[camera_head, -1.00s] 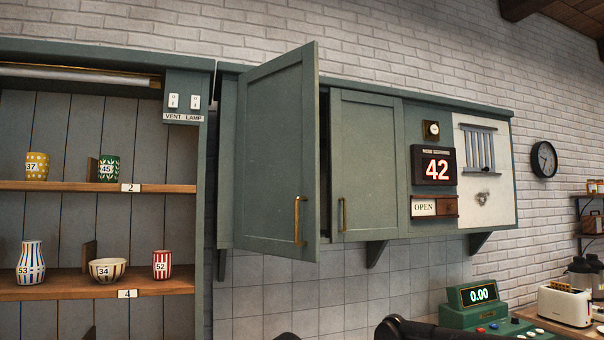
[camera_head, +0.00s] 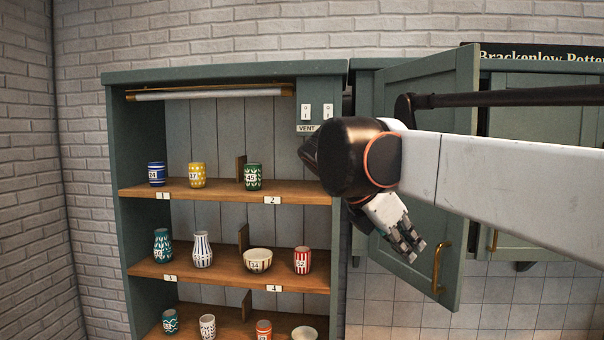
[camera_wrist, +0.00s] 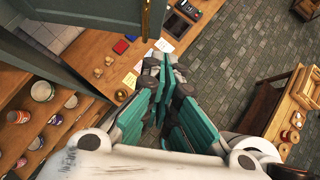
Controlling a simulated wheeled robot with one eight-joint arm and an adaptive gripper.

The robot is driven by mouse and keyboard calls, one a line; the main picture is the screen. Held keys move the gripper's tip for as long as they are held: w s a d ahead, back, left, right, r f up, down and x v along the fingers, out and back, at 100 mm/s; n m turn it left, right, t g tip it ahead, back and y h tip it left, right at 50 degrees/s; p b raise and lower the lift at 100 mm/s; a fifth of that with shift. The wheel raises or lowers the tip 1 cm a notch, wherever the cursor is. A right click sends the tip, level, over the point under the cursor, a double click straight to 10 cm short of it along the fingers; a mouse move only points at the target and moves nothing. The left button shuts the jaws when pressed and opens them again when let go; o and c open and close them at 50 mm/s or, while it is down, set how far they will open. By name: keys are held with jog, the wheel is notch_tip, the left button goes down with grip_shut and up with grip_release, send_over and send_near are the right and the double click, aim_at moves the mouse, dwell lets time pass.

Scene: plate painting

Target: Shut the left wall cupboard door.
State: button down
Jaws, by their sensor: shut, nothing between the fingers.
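The left wall cupboard door (camera_head: 440,74) stands open, swung out from the wall cupboard, a green panel with a brass handle (camera_head: 438,268) low near its free edge. My arm crosses in front of it in the head view and hides its middle. My gripper (camera_head: 412,252) is shut and empty, in front of the door's outer face, just left of the handle. I cannot tell whether it touches the door. The wrist view shows my gripper's teal fingers (camera_wrist: 163,92) together, with a dark green panel edge at the upper left.
An open shelf unit (camera_head: 118,160) with cups, vases and bowls stands left of the door. A second, closed cupboard door (camera_head: 545,120) is to the right. Below, the wrist view shows a wooden counter (camera_wrist: 95,45) with papers and small items.

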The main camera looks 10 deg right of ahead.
jog(key=r, duration=0.2)
jog(key=p, duration=0.2)
send_near(457, 272)
notch_tip(457, 272, down, 3)
jog(key=shift+w+d+f+n+p, duration=0.1)
jog(key=shift+w+d+n+p, duration=0.2)
jog(key=shift+d, duration=0.45)
jog(key=shift+w+d+p, duration=0.1)
jog(key=shift+d+p, duration=0.25)
jog(key=shift+d, duration=0.4)
